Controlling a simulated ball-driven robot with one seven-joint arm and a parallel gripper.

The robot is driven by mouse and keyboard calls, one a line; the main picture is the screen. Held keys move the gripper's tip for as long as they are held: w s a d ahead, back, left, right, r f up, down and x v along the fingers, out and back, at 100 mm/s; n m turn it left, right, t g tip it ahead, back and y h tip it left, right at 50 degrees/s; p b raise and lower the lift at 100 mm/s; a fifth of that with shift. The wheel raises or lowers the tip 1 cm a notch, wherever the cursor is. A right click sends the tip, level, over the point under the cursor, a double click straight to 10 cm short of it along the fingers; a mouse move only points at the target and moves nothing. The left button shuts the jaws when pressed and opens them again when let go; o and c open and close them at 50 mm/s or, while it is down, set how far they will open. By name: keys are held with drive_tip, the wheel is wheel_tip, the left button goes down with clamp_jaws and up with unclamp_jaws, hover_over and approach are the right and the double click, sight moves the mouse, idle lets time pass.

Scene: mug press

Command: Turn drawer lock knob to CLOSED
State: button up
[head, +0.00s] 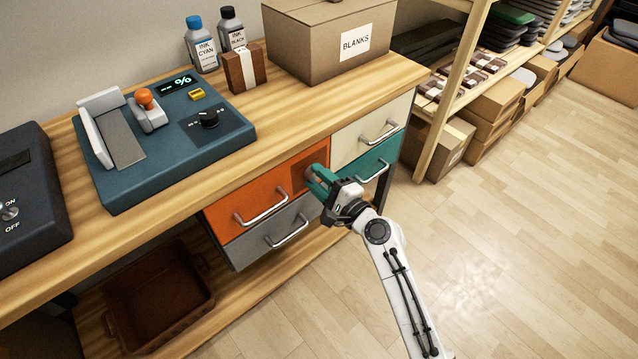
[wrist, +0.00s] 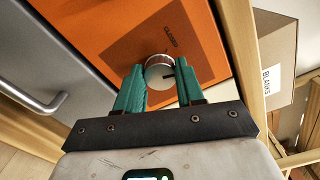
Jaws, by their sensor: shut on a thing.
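The lock knob (wrist: 159,66) is a silver round knob on a darker orange plate on the orange drawer front (head: 262,192). A label that seems to read CLOSED (wrist: 171,34) is printed above it in the wrist view. A dark mark on the knob's face points to the right side of that picture. My gripper (wrist: 160,78) has its green fingers on both sides of the knob and is shut on it. In the head view my gripper (head: 318,180) reaches the right part of the orange drawer and hides most of the knob.
A grey drawer (head: 270,238) lies below the orange one, with cream (head: 366,135) and teal (head: 384,160) drawers to the right. Bar handles stick out from the fronts. The press (head: 170,160) and BLANKS box (head: 325,45) stand on the tabletop. Open floor lies at right.

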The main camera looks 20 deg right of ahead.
drive_tip(key=n+b, duration=0.1)
drive_tip(key=n, duration=0.1)
drive_tip(key=n+b, duration=0.3)
drive_tip(key=shift+f+n, duration=0.3)
drive_tip(key=n+b, duration=0.3)
drive_tip(key=n, duration=0.2)
drive_tip(key=shift+b, duration=0.35)
drive_tip(key=shift+n, duration=0.4)
drive_tip(key=o, duration=1)
drive_tip(key=shift+r, duration=0.1)
drive_tip(key=shift+o, duration=0.2)
drive_tip(key=v, duration=1)
drive_tip(key=shift+s+d, duration=0.15)
drive_tip(key=shift+s, duration=0.25)
